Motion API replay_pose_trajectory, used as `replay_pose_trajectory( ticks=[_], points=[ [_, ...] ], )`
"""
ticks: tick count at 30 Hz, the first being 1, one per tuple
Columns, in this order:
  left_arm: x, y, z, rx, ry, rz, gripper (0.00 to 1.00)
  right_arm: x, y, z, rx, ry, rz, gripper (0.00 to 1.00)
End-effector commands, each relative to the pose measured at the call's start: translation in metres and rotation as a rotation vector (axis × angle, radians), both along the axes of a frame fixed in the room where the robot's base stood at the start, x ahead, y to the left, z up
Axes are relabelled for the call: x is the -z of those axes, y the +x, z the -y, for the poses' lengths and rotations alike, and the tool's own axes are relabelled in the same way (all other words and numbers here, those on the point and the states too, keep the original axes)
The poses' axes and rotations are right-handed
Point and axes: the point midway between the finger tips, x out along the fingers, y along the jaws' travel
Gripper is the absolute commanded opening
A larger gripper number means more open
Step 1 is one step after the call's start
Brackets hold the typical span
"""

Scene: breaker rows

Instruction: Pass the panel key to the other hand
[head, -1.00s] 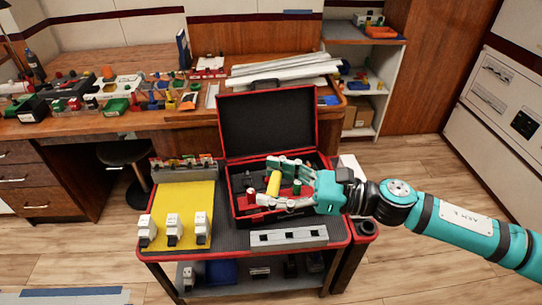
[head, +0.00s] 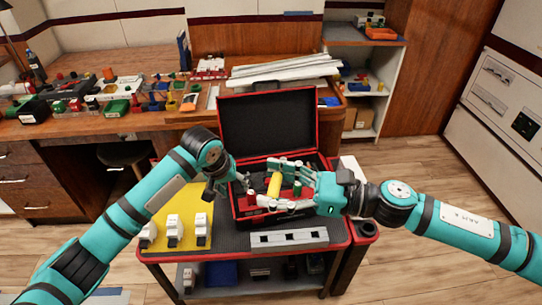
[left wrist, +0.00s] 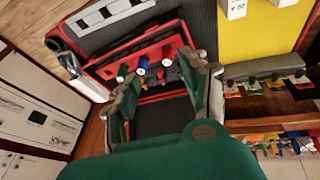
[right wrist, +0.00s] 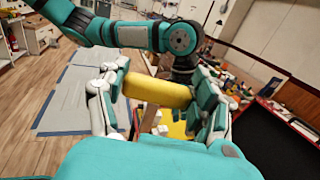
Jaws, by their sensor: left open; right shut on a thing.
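The panel key appears as a thick yellow cylinder (head: 274,185) above the open toolbox; it also shows in the right wrist view (right wrist: 157,90), lying across between the fingers. My right gripper (head: 264,184) is shut on it. The key's far end is hard to make out. My left gripper (head: 236,188) is just left of the right gripper, apart from the key as far as I can tell. In the left wrist view its fingers (left wrist: 163,80) are spread, with no key visible between them.
The red-rimmed black toolbox (head: 268,125) stands open on the cart (head: 230,240). A yellow mat (head: 187,210) with white breakers (head: 173,228) lies left, and a grey rail (head: 289,237) in front. The cluttered workbench (head: 100,125) is behind.

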Motion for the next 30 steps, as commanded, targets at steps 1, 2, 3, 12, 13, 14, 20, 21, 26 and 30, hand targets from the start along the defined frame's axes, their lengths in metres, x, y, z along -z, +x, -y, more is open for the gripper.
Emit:
replay_pose_trajectory(
  ticks=[1,2,3,12,13,14,20,21,26,30],
  points=[
    [-0.032,0.001,0.016,0.020,-0.021,0.025,0.46,0.000,0.000,0.000,0.000,0.000,0.000,0.34],
    [-0.048,-0.001,0.024,0.029,-0.034,0.031,0.46,0.000,0.000,0.000,0.000,0.000,0.000,0.34],
    [-0.068,-0.005,0.036,0.043,-0.048,0.039,0.46,0.000,0.000,0.000,0.000,0.000,0.000,0.34],
    [-0.212,-0.084,0.100,0.180,-0.049,0.080,0.46,0.000,0.000,0.000,0.000,0.000,0.000,0.34],
    [-0.223,-0.096,0.102,0.193,-0.034,0.081,0.46,0.000,0.000,0.000,0.000,0.000,0.000,0.34],
    [-0.232,-0.108,0.104,0.205,-0.019,0.082,0.46,0.000,0.000,0.000,0.000,0.000,0.000,0.34],
    [-0.266,-0.170,0.100,0.243,0.105,0.090,0.46,0.000,0.000,0.000,0.000,0.000,0.000,0.34],
    [-0.269,-0.178,0.098,0.243,0.124,0.092,0.46,0.000,0.000,0.000,0.000,0.000,0.000,0.34],
    [-0.274,-0.195,0.091,0.242,0.175,0.094,0.46,0.000,0.000,0.000,0.000,0.000,0.000,0.34],
    [-0.266,-0.195,0.090,0.241,0.186,0.091,0.46,0.000,0.000,0.000,0.000,0.000,0.000,0.34]
  ],
)
